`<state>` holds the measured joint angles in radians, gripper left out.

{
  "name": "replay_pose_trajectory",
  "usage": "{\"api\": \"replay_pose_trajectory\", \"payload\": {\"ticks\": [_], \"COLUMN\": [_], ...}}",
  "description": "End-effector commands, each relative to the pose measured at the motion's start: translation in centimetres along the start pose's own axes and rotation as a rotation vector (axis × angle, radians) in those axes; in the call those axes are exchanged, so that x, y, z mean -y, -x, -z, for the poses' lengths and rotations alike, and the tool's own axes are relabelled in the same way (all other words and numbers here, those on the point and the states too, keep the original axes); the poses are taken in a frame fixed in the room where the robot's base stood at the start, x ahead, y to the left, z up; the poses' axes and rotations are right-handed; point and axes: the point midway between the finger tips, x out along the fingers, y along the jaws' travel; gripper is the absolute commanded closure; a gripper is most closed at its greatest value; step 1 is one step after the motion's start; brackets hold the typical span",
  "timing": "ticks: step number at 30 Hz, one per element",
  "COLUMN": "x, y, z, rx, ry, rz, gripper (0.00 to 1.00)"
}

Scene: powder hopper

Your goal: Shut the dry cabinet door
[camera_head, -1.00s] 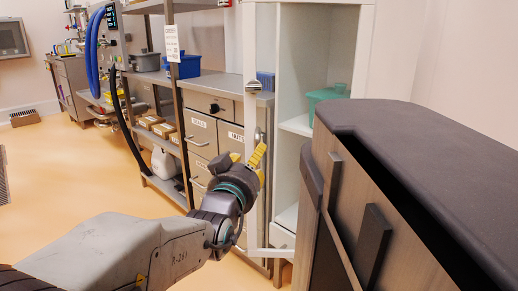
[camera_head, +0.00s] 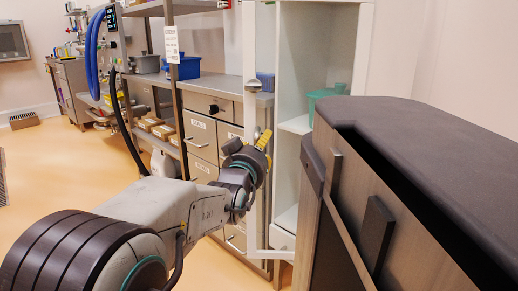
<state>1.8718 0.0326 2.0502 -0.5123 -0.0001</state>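The dry cabinet (camera_head: 368,45) is the tall white cabinet right of centre, with its shelves open to view. Its door (camera_head: 249,50) stands open as a narrow white frame with a see-through middle, reaching left of the cabinet opening. The bottom rail of the door shows near the floor. My gripper (camera_head: 265,145), with yellow fingertips, is in front of the lower half of the door frame. The fingers overlap the frame in the picture, and I cannot tell whether they touch it. Their spacing is unclear.
A teal container (camera_head: 322,98) sits on a cabinet shelf. Grey drawers (camera_head: 202,137) and a metal rack (camera_head: 177,100) stand behind the door. Orange floor (camera_head: 50,165) is open at left.

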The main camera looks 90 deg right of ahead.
Motion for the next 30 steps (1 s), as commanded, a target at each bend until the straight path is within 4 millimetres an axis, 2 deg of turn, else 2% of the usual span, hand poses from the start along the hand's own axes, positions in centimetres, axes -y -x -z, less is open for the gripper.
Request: {"api": "replay_pose_trajectory", "payload": {"ticks": [6,23,30], "x": [0.00,0.01,0.03], "y": [0.00,0.03,0.03], "z": [0.00,0.00,0.00], "rx": [0.000,0.000,0.000], "ry": [0.000,0.000,0.000], "rz": [0.000,0.000,0.001], "gripper": [0.48,0.98,1.00]}}
